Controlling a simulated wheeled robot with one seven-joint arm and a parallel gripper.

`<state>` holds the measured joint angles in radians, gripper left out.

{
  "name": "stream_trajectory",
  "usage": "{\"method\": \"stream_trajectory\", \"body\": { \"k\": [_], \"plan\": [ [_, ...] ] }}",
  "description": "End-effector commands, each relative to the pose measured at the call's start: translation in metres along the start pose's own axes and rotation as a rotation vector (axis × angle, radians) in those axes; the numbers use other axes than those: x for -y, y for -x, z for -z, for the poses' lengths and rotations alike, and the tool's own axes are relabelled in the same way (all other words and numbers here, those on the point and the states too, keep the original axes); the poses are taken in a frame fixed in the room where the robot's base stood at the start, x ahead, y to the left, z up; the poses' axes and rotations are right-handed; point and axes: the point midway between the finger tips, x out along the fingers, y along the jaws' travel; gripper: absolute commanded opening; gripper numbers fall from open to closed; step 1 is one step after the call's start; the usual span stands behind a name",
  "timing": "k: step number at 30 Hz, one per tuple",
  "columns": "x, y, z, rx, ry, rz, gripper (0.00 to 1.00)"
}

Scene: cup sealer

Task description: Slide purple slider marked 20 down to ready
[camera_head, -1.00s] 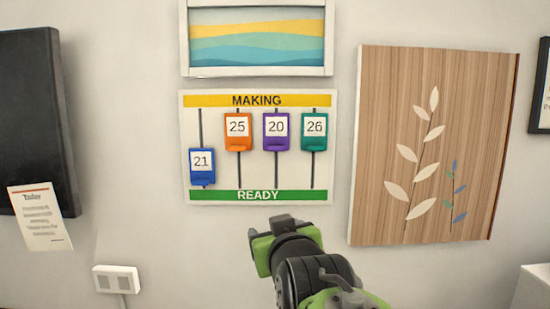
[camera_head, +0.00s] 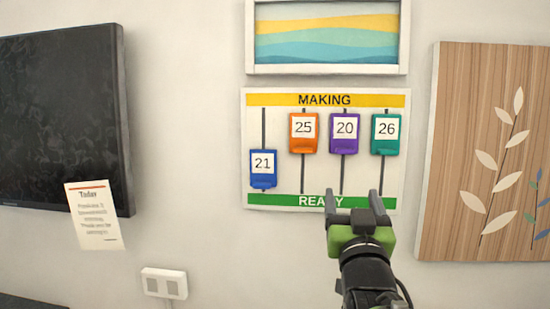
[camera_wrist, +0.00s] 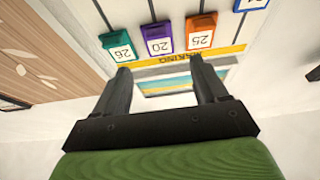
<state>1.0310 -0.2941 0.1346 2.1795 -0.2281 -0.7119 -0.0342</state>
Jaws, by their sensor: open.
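The purple slider marked 20 (camera_head: 344,133) sits high on its vertical track on the white board (camera_head: 273,128), near the yellow MAKING strip (camera_head: 325,100). The green READY strip (camera_head: 285,201) runs along the bottom. My gripper (camera_head: 353,200) is open and empty, in front of the board's lower edge, below the purple slider and apart from it. It covers the right part of the READY strip. In the wrist view, which is upside down, the purple slider (camera_wrist: 158,38) shows beyond and between the open fingers (camera_wrist: 160,82).
The orange slider 25 (camera_head: 303,132) and green slider 26 (camera_head: 385,134) flank the purple one, both high. The blue slider 21 (camera_head: 263,168) is low. A wave picture (camera_head: 327,38) hangs above, a wooden leaf panel (camera_head: 485,155) at right, a dark screen (camera_head: 60,120) at left.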

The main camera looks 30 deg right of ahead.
Motion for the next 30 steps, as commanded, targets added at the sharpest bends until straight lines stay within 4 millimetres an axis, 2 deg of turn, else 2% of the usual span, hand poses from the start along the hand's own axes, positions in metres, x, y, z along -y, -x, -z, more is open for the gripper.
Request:
{"method": "stream_trajectory", "body": {
  "k": [12, 18, 22, 29, 30],
  "plan": [
    [-0.001, -0.103, 0.006, 0.002, -0.003, -0.001, 0.72],
    [-0.001, -0.141, 0.005, 0.002, -0.001, -0.002, 0.72],
    [-0.001, -0.150, 0.003, 0.001, 0.001, -0.001, 0.72],
    [-0.001, -0.150, 0.002, 0.001, 0.002, -0.001, 0.72],
    [-0.001, -0.150, 0.002, 0.001, 0.002, -0.001, 0.68]
  ]
}}
